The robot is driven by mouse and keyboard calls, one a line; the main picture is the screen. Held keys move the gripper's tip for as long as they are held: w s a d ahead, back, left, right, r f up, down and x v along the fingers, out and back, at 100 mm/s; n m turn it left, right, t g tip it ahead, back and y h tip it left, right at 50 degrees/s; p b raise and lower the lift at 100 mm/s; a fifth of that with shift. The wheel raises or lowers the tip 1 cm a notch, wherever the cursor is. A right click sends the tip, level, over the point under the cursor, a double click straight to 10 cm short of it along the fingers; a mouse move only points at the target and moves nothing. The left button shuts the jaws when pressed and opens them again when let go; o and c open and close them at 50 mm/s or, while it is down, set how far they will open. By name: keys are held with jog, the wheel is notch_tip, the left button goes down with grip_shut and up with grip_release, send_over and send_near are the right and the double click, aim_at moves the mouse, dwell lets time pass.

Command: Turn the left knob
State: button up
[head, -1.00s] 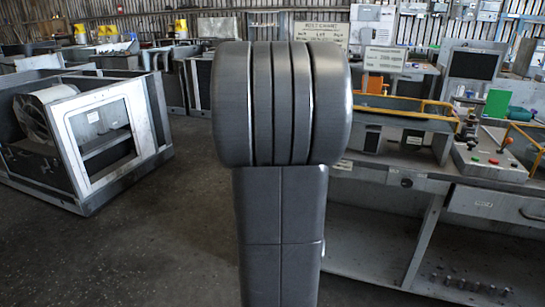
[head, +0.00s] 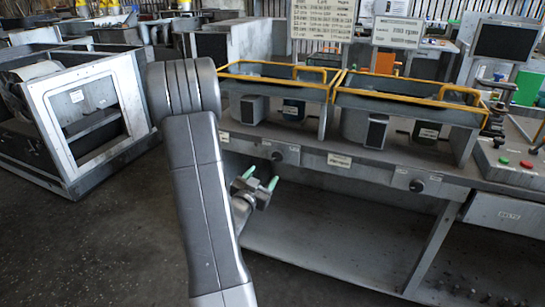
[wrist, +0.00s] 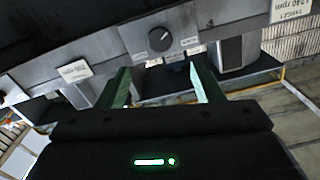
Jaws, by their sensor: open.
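The left knob (head: 277,156) is a small dark round knob on a light plate on the front edge of the bench. My gripper (head: 261,177) has green fingertips and is just in front of and below this knob, apart from it. In the wrist view, which is upside down, the knob (wrist: 160,39) has a light pointer mark. It lies beyond the open, empty fingers (wrist: 161,70), about in line with the gap between them. A second, right knob (head: 417,186) sits farther along the same bench front.
Two blower units with yellow rails (head: 280,80) stand on the bench (head: 340,176), with sign boards (head: 322,20) above. A control panel with buttons (head: 520,160) is at the right. A framed grey housing (head: 85,120) stands at the left. The floor between is clear.

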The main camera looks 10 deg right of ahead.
aim_at(277, 157)
jog(key=p+x, duration=0.1)
jog(key=x, duration=1.1)
jog(key=c, duration=1)
